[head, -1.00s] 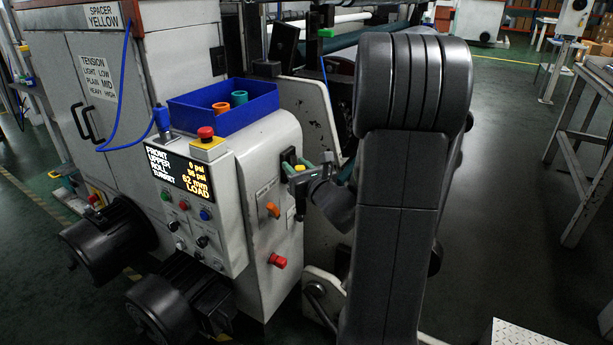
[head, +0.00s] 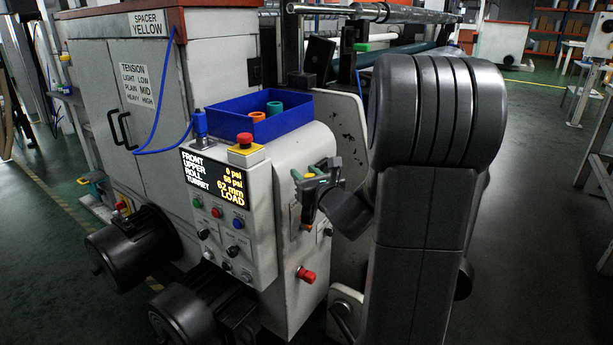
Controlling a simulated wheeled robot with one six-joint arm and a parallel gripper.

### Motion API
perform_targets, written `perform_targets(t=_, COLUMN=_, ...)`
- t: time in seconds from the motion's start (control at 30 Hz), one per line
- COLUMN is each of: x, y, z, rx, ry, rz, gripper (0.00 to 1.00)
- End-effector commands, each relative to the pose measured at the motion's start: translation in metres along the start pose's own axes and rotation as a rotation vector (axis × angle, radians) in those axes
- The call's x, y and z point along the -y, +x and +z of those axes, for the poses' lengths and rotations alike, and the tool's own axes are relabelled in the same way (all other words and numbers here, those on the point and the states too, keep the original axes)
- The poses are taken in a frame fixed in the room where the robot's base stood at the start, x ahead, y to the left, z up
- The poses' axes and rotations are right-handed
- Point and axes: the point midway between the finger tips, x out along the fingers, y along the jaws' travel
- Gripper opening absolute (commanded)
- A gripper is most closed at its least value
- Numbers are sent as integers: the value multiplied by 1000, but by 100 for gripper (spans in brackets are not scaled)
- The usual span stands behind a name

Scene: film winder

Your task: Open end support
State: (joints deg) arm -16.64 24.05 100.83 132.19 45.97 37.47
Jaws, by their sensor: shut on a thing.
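An orange switch handle (head: 307,226) sits on the grey side panel (head: 292,245) of the winder's front cabinet. Only a small bit of it shows, below my gripper. My gripper (head: 309,203) is against this panel, dark with green parts, and looks shut on the orange handle. The exact contact between fingers and handle is hidden. I cannot make out which part of the machine is the end support. The display (head: 212,178) reads LOAD beside TURRET.
A red knob (head: 306,275) sticks out of the same panel below my gripper. A blue tray (head: 262,117) with orange and green rings stands on the cabinet. A red button on a yellow box (head: 244,148) is to the left. Black motors (head: 140,243) stand low at left.

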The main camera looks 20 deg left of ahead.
Motion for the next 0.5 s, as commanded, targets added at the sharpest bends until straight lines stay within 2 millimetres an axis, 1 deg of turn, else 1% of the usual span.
perform_targets(t=0.03, x=2, y=1, z=3, rx=6, ry=-2, rz=-3, gripper=0)
perform_targets(t=0.17, x=2, y=1, z=3, rx=6, ry=-2, rz=-4, gripper=0)
perform_targets(t=0.2, x=2, y=1, z=3, rx=6, ry=-2, rz=-4, gripper=41)
perform_targets(t=0.23, x=2, y=1, z=3, rx=6, ry=-2, rz=-4, gripper=47)
perform_targets(t=0.5, x=2, y=0, z=2, rx=3, ry=-1, rz=-3, gripper=47)
